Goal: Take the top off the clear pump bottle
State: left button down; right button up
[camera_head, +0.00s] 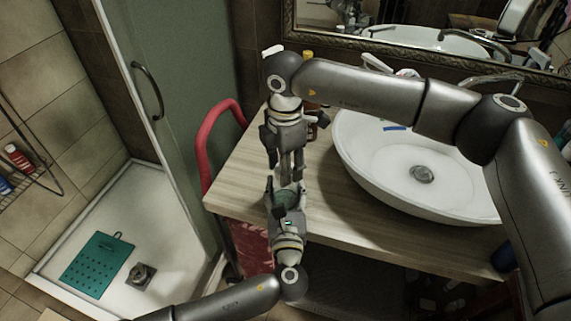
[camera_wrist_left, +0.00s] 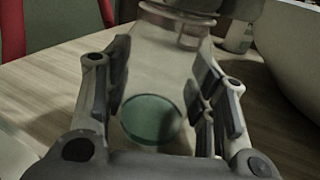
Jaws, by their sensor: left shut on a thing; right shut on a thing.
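The clear pump bottle (camera_wrist_left: 160,55) stands between the fingers of my left gripper (camera_wrist_left: 160,105), with a green round patch low in its body. In the head view the bottle (camera_head: 291,198) is mostly hidden by both grippers near the counter's front edge. My left gripper (camera_head: 286,194) comes from below and is shut on the bottle's body. My right gripper (camera_head: 291,174) points down from above and is shut on the top, which its fingers hide. I cannot tell whether the top is still joined to the bottle.
A white basin (camera_head: 375,165) stands right of the grippers on the wooden counter (camera_head: 240,180). A yellow-capped bottle (camera_head: 308,56) is partly hidden behind my right arm. A red curved rail (camera_head: 208,130) borders the counter's left side. Bare counter lies left of the grippers.

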jog(key=n, duration=1.4)
jog(key=shift+n, duration=0.4)
jog(key=n, duration=1.2)
jog(key=shift+r+n, duration=0.1)
jog(key=shift+n, duration=0.3)
jog(key=n, duration=0.4)
jog(key=shift+n, duration=0.4)
jog(key=n, duration=1.7)
